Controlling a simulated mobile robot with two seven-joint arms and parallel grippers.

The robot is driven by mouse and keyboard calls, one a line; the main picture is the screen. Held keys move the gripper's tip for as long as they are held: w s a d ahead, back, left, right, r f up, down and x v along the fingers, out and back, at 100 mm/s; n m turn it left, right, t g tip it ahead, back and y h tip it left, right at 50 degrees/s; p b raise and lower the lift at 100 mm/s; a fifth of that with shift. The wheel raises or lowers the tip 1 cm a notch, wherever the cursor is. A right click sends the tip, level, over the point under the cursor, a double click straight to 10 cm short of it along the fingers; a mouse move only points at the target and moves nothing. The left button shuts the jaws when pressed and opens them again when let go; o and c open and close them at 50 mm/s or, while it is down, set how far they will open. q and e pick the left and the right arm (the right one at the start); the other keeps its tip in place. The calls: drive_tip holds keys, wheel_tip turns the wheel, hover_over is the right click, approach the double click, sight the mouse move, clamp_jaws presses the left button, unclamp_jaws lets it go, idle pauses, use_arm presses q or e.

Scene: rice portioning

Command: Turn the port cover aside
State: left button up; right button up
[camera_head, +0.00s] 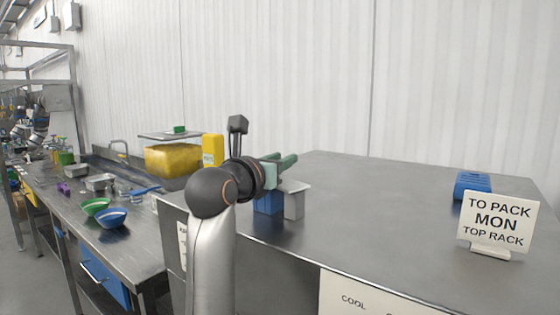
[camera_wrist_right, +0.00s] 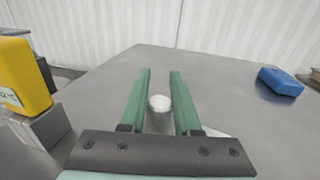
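My right gripper (camera_head: 288,160) reaches in over the near left corner of the steel table, its green fingers pointing away. In the right wrist view my right gripper (camera_wrist_right: 160,75) is open, with a clear gap between the fingers. A small round piece with a white top (camera_wrist_right: 160,102) shows between the fingers in that view; I cannot tell whether they touch it. Under the gripper in the head view stand a blue block (camera_head: 268,203) and a grey block with a flat pale top (camera_head: 295,188). I cannot tell which part is the port cover. My left gripper is out of view.
A yellow box (camera_head: 212,150) and a clear bin of yellow contents (camera_head: 172,160) stand left of my arm. Green (camera_head: 96,206) and blue (camera_head: 111,217) bowls sit on the left counter. A sign (camera_head: 497,222) and a blue item (camera_head: 472,184) stand right. The table middle is clear.

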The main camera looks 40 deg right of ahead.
drive_tip(key=o, duration=0.4)
drive_tip(key=shift+f, duration=0.1)
drive_tip(key=b+v, duration=0.1)
drive_tip(key=v, duration=0.6)
drive_tip(key=shift+b, duration=0.35)
drive_tip(key=v, duration=0.4)
drive_tip(key=shift+b, duration=0.3)
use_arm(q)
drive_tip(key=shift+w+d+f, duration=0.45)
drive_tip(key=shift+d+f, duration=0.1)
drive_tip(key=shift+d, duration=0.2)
use_arm(e)
drive_tip(key=shift+s+a, duration=0.25)
drive_tip(key=shift+a, duration=0.45)
